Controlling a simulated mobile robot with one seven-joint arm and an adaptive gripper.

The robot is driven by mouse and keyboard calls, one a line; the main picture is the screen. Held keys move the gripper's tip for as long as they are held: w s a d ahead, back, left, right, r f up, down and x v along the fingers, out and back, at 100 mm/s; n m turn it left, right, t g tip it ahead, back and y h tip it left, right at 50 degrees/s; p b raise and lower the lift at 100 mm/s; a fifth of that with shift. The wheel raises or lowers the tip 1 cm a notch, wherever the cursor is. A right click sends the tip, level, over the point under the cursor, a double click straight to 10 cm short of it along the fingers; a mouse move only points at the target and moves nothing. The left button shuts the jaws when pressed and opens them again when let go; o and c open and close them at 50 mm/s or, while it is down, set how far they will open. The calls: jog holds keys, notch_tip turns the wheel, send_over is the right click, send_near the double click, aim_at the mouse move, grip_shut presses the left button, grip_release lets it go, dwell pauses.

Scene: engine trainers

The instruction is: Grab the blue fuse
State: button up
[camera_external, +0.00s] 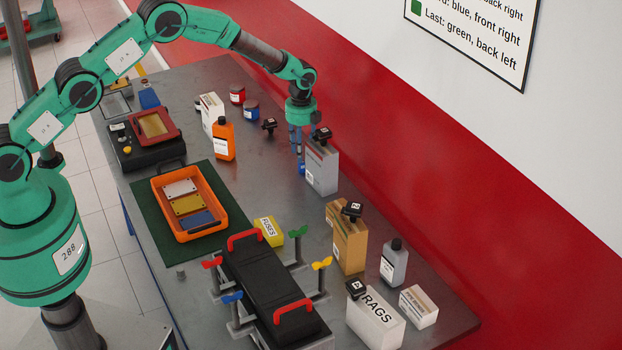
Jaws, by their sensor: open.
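A small blue piece (301,168), which looks like the blue fuse, is on the grey table beside the grey-and-white box. It is small in this view and its lower part is hard to make out. My gripper (299,150) points down directly above it, left of the box, with its fingers close to or around the piece. I cannot tell whether the fingers touch it. My gripper is open.
The grey-and-white box (322,168), topped by a black piece (322,134), stands close on the right. An orange bottle (223,141) stands to the left. A yellow FUSES box (269,231) and a black unit with coloured wing nuts (270,285) are nearer the camera.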

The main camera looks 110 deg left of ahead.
aim_at(302, 167)
jog(key=shift+f, duration=0.1)
dwell(0.3)
jog(key=shift+w+d+f, duration=0.1)
jog(key=shift+d+f, duration=0.05)
jog(key=shift+f, duration=2.4)
jog(key=c, duration=0.9)
